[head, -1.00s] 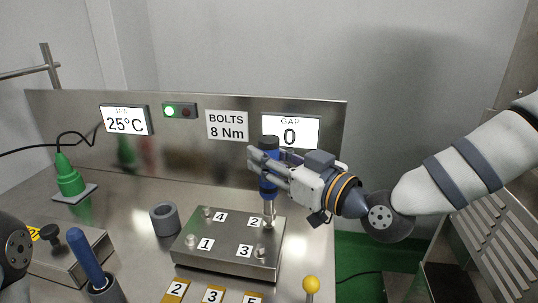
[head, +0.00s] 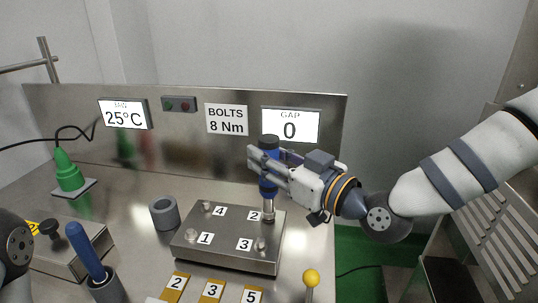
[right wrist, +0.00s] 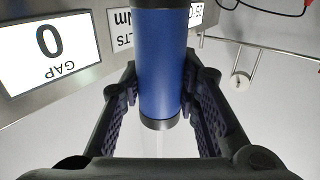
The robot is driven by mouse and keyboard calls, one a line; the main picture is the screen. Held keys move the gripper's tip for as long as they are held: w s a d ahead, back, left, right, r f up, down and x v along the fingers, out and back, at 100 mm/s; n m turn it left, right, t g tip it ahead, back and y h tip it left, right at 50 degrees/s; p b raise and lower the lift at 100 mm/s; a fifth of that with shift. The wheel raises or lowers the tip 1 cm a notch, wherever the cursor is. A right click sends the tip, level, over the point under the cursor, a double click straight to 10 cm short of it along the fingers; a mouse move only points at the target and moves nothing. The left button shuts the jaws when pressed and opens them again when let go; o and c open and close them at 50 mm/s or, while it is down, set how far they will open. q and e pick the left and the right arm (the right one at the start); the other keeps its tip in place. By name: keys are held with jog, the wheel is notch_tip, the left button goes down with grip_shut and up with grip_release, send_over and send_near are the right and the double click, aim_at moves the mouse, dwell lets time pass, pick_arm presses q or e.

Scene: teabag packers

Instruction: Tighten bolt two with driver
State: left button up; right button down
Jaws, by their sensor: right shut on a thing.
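The driver (head: 269,184), with a blue handle and black cap, stands upright over the label 2 corner of the metal plate (head: 225,262). My right gripper (head: 262,167) is shut on its handle. The right wrist view shows the blue handle (right wrist: 162,65) between the two black fingers (right wrist: 160,100). The driver's metal tip (head: 268,213) is down at bolt two, which it hides; I cannot tell how well it is seated. Other bolts show at labels 4 (head: 207,206), 1 (head: 191,235) and 3 (head: 261,244). My left gripper is out of view.
A grey ring (head: 164,213) stands left of the plate. A blue-handled tool (head: 86,252) stands in a grey holder at front left. Numbered yellow tags (head: 211,291) and a yellow knob (head: 311,278) are in front. The gap display (head: 290,126) reads 0.

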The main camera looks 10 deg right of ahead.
jog(key=shift+f, duration=0.55)
dwell(0.9)
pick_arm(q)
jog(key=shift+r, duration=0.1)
